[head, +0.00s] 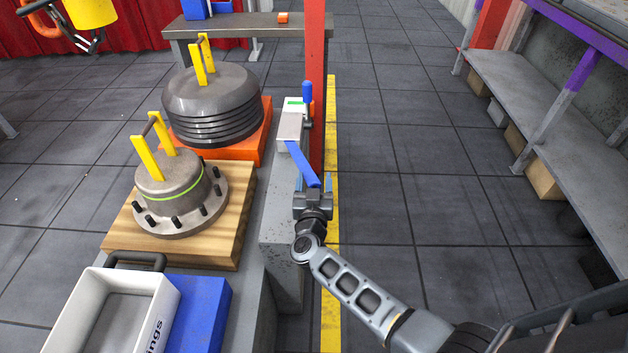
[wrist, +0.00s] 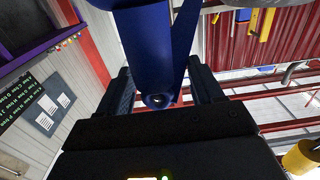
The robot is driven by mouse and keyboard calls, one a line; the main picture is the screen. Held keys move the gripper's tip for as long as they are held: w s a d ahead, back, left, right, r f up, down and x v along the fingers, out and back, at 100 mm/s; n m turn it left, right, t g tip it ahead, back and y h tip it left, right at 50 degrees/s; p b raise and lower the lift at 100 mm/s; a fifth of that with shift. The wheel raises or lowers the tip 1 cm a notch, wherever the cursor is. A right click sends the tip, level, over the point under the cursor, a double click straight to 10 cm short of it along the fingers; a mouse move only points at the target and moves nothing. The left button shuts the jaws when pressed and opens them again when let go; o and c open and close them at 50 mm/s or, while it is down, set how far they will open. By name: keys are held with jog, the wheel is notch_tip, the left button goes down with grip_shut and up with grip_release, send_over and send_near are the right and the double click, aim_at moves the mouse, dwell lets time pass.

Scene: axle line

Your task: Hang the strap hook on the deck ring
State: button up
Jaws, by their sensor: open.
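My gripper (head: 314,184) is open, with its two fingers pointing away from me beside the red post. A blue flat bar (head: 302,164) slopes from a grey box (head: 291,128) down to between the fingers. In the wrist view, a blue bar (wrist: 145,50) with a round bolt-like end lies between the dark fingers of my gripper (wrist: 160,85). I cannot tell whether either finger touches it. I cannot surely make out the strap hook or the deck ring in either view.
A red post (head: 315,70) stands just beyond my gripper. On the left are a flanged hub (head: 172,183) on a wooden board, a dark stack of discs (head: 212,95), and a white bin (head: 105,310). Open tiled floor (head: 400,120) lies right of the yellow line.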

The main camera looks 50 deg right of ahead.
jog(key=v, duration=0.7)
jog(key=shift+s+a+p, duration=0.2)
jog(key=shift+a+p, duration=0.1)
jog(key=shift+p, duration=0.1)
jog(key=shift+r, duration=0.1)
jog(key=s+a+r+n+t+y, duration=0.35)
jog(key=s+a+r, duration=0.2)
jog(key=s, duration=0.45)
jog(key=s+a+r+n+t+y, duration=0.35)
jog(key=s+a+y, duration=0.2)
jog(key=s, duration=0.45)
jog(key=s+a+r+n+g+y, duration=0.1)
jog(key=s+a+r+y, duration=0.1)
jog(key=s+r, duration=0.4)
jog(key=s+a+r+n+g+y, duration=0.2)
jog(key=s+a+r+y, duration=0.1)
jog(key=s+r, duration=0.3)
jog(key=shift+s+a+r, duration=0.3)
jog(key=shift+a, duration=0.05)
